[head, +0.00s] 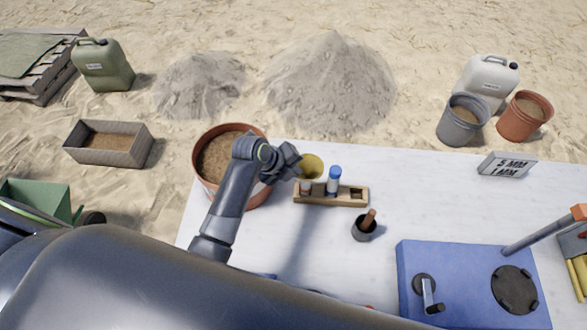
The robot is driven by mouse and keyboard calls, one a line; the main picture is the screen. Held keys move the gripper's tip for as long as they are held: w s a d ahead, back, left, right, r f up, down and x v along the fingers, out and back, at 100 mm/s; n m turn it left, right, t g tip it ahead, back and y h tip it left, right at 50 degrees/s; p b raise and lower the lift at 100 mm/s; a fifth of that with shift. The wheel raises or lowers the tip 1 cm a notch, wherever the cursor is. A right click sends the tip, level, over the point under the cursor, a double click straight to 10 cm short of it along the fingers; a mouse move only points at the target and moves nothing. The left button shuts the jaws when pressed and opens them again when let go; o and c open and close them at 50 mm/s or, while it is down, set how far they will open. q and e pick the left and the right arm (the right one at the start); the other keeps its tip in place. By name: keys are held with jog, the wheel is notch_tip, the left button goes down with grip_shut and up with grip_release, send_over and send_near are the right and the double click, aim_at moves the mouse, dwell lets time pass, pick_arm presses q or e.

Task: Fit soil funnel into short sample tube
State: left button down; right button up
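The yellow soil funnel (313,165) is at the fingertips of my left gripper (297,166), which looks shut on its near-left edge. The funnel is over the left end of the wooden rack (344,202). A short sample tube (306,188) with a reddish part stands in the rack just below the funnel. I cannot tell whether the funnel's spout is in the tube or above it. A taller tube with a blue cap (334,178) stands to its right in the rack. My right gripper is not in view.
A terracotta pot of soil (205,145) stands behind my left arm at the table's left edge. A dark mortar with a pestle (364,231) stands in front of the rack. A blue device (455,265) is at the front right. The white table (440,190) is clear right of the rack.

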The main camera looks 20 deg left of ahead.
pick_arm(q)
jog(key=shift+f, duration=0.25)
jog(key=c, duration=1.6)
grip_release()
jog(key=b+v, duration=0.2)
jog(key=v, duration=1.5)
jog(key=shift+r, duration=0.2)
jog(key=shift+s, duration=0.15)
